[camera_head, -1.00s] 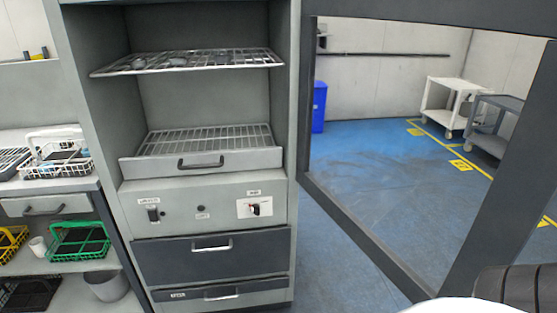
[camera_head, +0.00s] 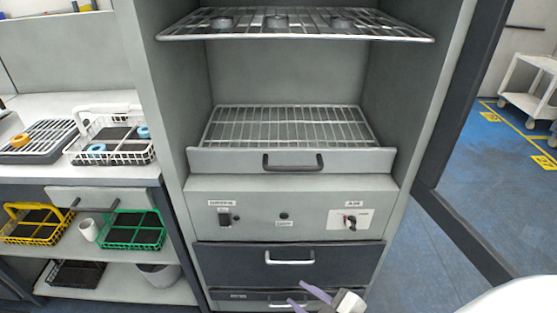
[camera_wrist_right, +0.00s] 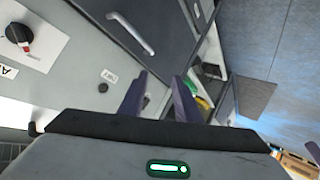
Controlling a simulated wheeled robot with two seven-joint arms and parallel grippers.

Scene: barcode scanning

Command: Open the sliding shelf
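The sliding shelf (camera_head: 285,128) is a wire rack behind a grey front panel with a dark bar handle (camera_head: 292,162). It sits inside the open cabinet, its front panel just above the control panel. My right gripper (camera_head: 295,292) has purple fingers and shows at the bottom of the head view, in front of the lower drawers and well below the shelf handle. In the right wrist view my right gripper (camera_wrist_right: 160,76) has its fingers apart with nothing between them.
A fixed-looking wire rack (camera_head: 290,23) with round dark items is above. The control panel (camera_head: 284,215) has a knob and switch. A dark drawer (camera_head: 288,262) lies below. The open cabinet door (camera_head: 455,170) stands at the right. Baskets (camera_head: 133,230) and a counter are at the left.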

